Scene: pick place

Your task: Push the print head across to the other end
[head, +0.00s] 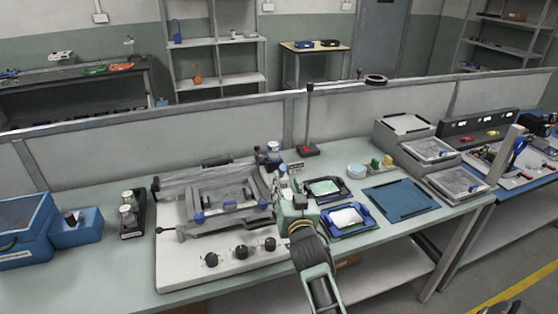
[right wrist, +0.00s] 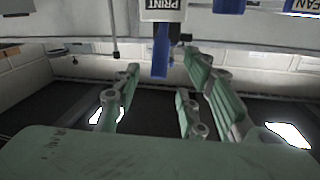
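The printer (head: 175,262) is a pale machine on the bench, with a framed bed, blue clamps and several black knobs on its front. In the right wrist view, a white block marked PRINT (right wrist: 163,10) has a blue handle (right wrist: 160,52) hanging below it. I take this to be the print head; in the head view my right gripper largely covers that area. My right gripper (head: 287,180) is at the printer's right end. Its fingers (right wrist: 158,92) are apart, one on each side of the handle in the picture; no contact is visible. My left gripper is out of view.
Right of my arm lie blue-framed trays with boards (head: 346,218) and a blue mat (head: 400,198). A thin post (head: 308,115) stands behind. Left of the printer are a dark holder with small jars (head: 134,222) and a blue bin (head: 25,228).

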